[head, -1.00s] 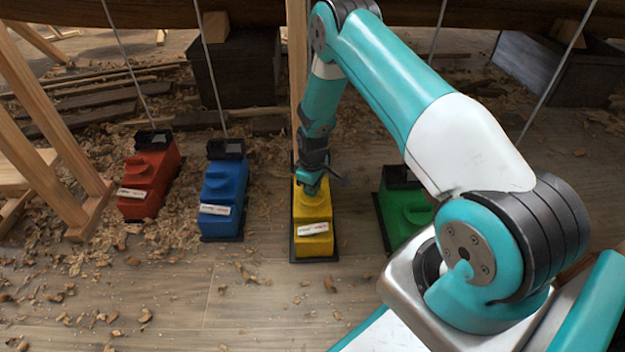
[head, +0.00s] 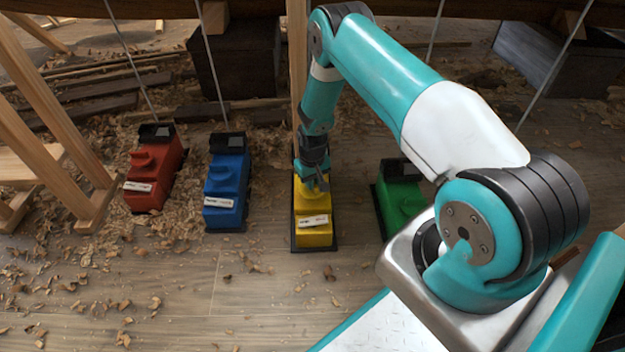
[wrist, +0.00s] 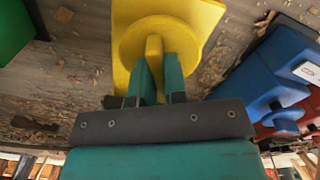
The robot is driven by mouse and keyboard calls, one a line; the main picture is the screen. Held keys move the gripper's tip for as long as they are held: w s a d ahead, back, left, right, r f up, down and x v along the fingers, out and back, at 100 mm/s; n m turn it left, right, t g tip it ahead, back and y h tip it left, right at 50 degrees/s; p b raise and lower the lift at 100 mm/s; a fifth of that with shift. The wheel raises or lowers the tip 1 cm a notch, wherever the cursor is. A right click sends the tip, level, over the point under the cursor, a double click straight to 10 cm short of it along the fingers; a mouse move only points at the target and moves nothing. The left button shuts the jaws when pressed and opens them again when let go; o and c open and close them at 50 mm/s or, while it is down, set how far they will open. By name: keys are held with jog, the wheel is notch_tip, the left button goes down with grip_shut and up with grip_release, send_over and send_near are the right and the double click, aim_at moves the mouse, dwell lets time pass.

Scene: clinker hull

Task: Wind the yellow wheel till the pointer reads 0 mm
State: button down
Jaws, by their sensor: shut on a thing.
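The yellow unit (head: 314,226) stands on a dark base on the floor, with a white label on its front slope. My gripper (head: 314,184) reaches down onto its top from behind. In the wrist view, the round yellow wheel (wrist: 140,38) has a raised bar across it, and my gripper (wrist: 157,72) is shut on that bar, one green finger on each side. The pointer and its scale cannot be made out; my arm covers the back of the unit in the head view.
A red unit (head: 155,173) and a blue unit (head: 226,187) stand to the left, and a green unit (head: 402,201) to the right, partly behind my arm. Wooden trestle legs (head: 60,135) stand at far left. Wood shavings litter the floor; the front floor is fairly clear.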

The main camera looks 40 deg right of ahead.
dwell(0.3)
jog(key=c, duration=1.2)
grip_release()
jog(key=shift+o, duration=0.2)
notch_tip(320, 180, up, 18)
jog(key=p, duration=0.7)
jog(key=shift+f+p, duration=0.25)
jog(key=shift+p, duration=0.15)
